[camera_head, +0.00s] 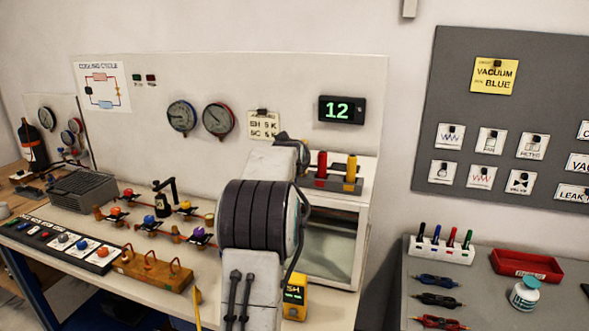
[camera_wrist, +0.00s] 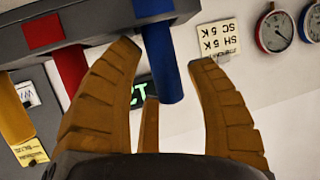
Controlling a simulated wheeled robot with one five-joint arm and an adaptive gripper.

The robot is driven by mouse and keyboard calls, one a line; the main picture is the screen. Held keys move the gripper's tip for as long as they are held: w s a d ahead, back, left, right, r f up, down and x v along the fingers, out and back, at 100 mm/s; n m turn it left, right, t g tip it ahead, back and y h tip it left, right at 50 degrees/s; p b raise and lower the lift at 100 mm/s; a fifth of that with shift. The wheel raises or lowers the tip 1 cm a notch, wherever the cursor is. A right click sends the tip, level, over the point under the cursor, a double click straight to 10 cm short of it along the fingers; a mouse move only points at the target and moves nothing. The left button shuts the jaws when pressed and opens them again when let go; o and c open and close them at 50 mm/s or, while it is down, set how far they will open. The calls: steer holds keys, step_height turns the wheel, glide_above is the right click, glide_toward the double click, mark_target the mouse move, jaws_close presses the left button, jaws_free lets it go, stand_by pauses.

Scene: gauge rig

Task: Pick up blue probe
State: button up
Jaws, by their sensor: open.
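The blue probe (camera_wrist: 162,65) shows in the wrist view as a blue cylinder hanging from the dark grey rack (camera_wrist: 100,28); this view looks upside down. In the head view my own arm hides the blue probe and most of my gripper. The rack (camera_head: 334,183) stands on a white glass-fronted box there.
A red probe (camera_head: 322,165) and a yellow probe (camera_head: 351,169) stand in the same rack. A digital display (camera_head: 342,110) and gauges (camera_head: 218,118) are on the panel behind. Valves and pipes (camera_head: 150,211) cover the bench at left.

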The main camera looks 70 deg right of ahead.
jaws_close()
stand_by(0.4)
steer(key=shift+r, duration=0.15)
